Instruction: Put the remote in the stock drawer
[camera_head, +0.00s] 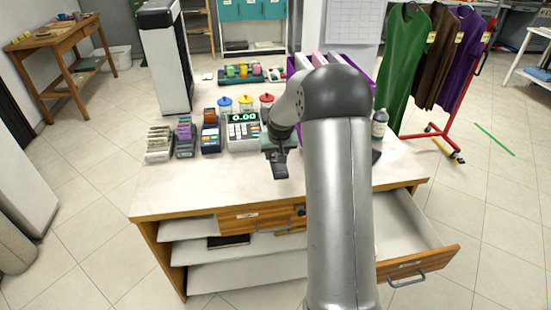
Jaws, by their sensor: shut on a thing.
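My gripper (280,165) is over the front part of the counter, just in front of the cash register. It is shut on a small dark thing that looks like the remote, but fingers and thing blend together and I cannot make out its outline. An open drawer (412,265) juts out at the counter's lower right, with a wooden front, a metal handle and a label too small to read. Its visible inside is pale and bare; my arm hides its left part. A shut drawer (252,218) with a label is at the front middle.
The counter (185,190) is clear at the front left. A cash register (243,132), card holders (160,143), coloured-lid jars (245,104) and a purple bin (357,68) stand behind. A bottle (379,124) is right of my arm. Clothes hang on a red rack (470,90).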

